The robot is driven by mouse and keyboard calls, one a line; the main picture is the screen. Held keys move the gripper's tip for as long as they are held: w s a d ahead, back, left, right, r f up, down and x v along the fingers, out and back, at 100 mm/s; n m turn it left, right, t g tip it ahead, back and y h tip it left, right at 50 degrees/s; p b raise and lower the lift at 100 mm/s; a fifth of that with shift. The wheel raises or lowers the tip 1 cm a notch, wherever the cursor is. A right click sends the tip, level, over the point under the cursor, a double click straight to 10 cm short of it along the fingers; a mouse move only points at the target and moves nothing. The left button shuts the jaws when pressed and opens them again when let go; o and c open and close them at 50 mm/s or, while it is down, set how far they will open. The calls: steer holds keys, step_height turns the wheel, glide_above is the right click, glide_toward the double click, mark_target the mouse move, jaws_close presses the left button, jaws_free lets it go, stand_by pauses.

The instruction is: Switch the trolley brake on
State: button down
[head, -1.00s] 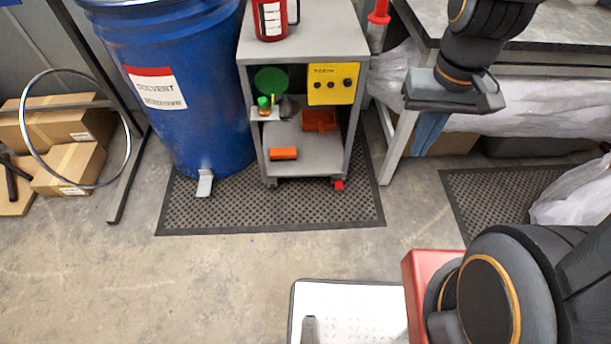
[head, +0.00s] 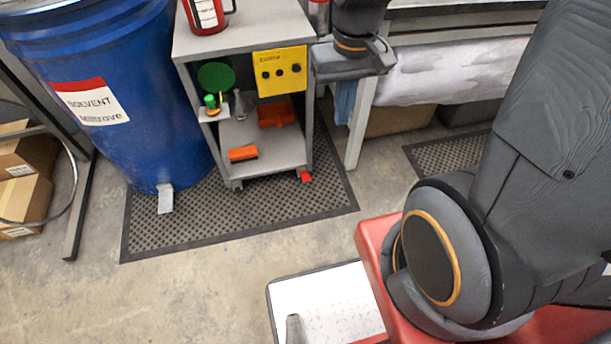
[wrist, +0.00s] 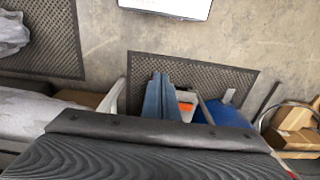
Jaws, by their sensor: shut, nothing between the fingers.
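The grey trolley (head: 265,155) stands on a black mat next to the blue drum in the head view. A small red tab (head: 304,176) sits at its front right caster, low above the mat; whether it is up or down is too small to tell. My gripper (head: 344,112) hangs to the right of the trolley, well above the red tab and apart from it. Its blue fingers point down and are together, empty. In the wrist view the fingers (wrist: 159,96) cover part of the trolley, and the red tab cannot be made out there.
The blue solvent drum (head: 130,120) stands left of the trolley. The concrete floor (head: 190,285) in front is clear.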

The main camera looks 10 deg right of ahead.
steer(key=w+f+b, duration=1)
steer(key=f, duration=0.4)
steer(key=w+f+b, duration=0.9)
steer(key=f+b, duration=0.1)
steer(key=f, duration=0.5)
steer(key=t+b, duration=0.1)
steer(key=b, duration=1.4)
glide_above(306, 177)
step_height(306, 177, down, 24)
steer(key=shift+f, duration=0.1)
steer(key=f+b, duration=0.2)
steer(key=f, duration=0.2)
steer(key=f+b, duration=0.2)
steer(key=f, duration=0.2)
steer(key=f+b, duration=0.2)
steer(key=f, duration=0.2)
steer(key=shift+w, duration=0.3)
steer(key=shift+s+f+b, duration=0.3)
steer(key=shift+f+b, duration=0.2)
steer(key=shift+b, duration=0.05)
steer(key=shift+s+f, duration=0.1)
steer(key=shift+f, duration=0.1)
